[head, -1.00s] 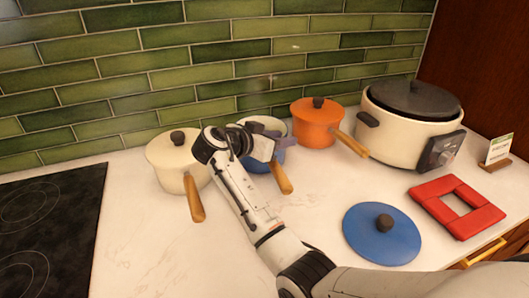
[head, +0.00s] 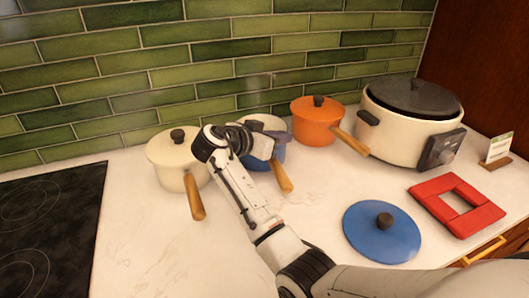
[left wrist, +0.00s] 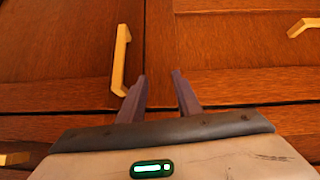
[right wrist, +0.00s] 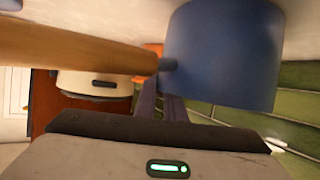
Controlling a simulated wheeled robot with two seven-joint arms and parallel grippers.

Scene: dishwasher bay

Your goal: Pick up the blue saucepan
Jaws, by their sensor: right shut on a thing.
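The blue saucepan (head: 278,158) stands on the white counter among other pans, partly hidden behind my right gripper. Its wooden handle (head: 282,177) points toward the front. In the right wrist view, the saucepan's blue wall (right wrist: 225,55) and wooden handle (right wrist: 80,45) show close up. The exact contact is partly hidden. My left gripper (left wrist: 160,85) is open and empty in front of wooden cabinet doors.
A cream saucepan (head: 172,158) stands close on the left, an orange saucepan (head: 316,127) on the right. A cream cooker (head: 408,135) stands further right. A blue lid (head: 370,236) and a red trivet (head: 427,196) lie front right. A black hob (head: 50,230) is far left.

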